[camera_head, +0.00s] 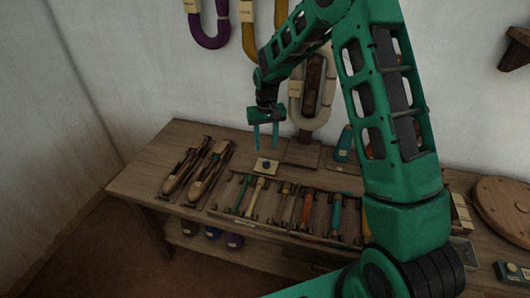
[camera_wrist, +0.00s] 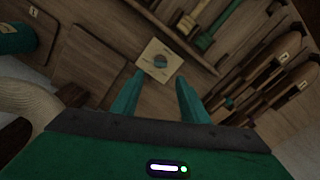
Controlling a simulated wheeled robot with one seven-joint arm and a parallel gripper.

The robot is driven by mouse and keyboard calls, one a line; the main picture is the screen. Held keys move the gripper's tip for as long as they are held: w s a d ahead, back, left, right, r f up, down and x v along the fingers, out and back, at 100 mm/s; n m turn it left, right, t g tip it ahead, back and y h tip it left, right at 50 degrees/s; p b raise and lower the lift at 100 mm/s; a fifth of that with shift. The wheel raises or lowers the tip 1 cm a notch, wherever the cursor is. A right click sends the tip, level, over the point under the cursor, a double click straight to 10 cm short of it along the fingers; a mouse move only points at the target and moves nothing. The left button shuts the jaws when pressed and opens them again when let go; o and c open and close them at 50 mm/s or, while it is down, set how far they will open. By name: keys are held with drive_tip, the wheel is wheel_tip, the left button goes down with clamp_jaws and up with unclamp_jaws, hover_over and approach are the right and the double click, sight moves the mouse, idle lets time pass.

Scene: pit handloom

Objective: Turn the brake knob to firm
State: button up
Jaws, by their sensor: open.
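The brake knob (camera_head: 266,165) is a small dark round knob on a pale square plate on the bench top. In the wrist view the knob (camera_wrist: 160,61) sits near the middle of its pale plate (camera_wrist: 150,50), just past my fingertips. My gripper (camera_head: 265,148) has green fingers pointing down above the plate, spread apart with nothing between them. In the wrist view my gripper (camera_wrist: 160,76) shows its two fingers on either side of the knob's line, apart from it. The knob's setting marks are too small to read.
A rack (camera_head: 245,219) of several bobbins or tools stands in front of the plate. Wooden shuttles (camera_head: 185,170) lie to the left. A teal cone (camera_head: 344,145) stands to the right. Yarn hanks (camera_head: 247,25) hang on the wall. A round wooden disc (camera_head: 505,203) lies far right.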

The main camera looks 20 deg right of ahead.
drive_tip(key=shift+r, duration=1.2)
drive_tip(key=s+d+r+m+h, duration=0.1)
drive_tip(key=s+d+r, duration=0.6)
drive_tip(key=s, duration=0.2)
drive_tip(key=s+d+r+m, duration=0.1)
drive_tip(key=s+d+r, duration=0.6)
drive_tip(key=s, duration=0.2)
drive_tip(key=s+d+r+m, duration=0.1)
drive_tip(key=s, duration=1.1)
drive_tip(key=s+d+r+m+y, duration=0.1)
drive_tip(key=s+m, duration=0.1)
drive_tip(key=s, duration=1.1)
drive_tip(key=shift+s+d+r, duration=0.15)
drive_tip(key=shift+d+r, duration=0.05)
drive_tip(key=shift+d, duration=0.05)
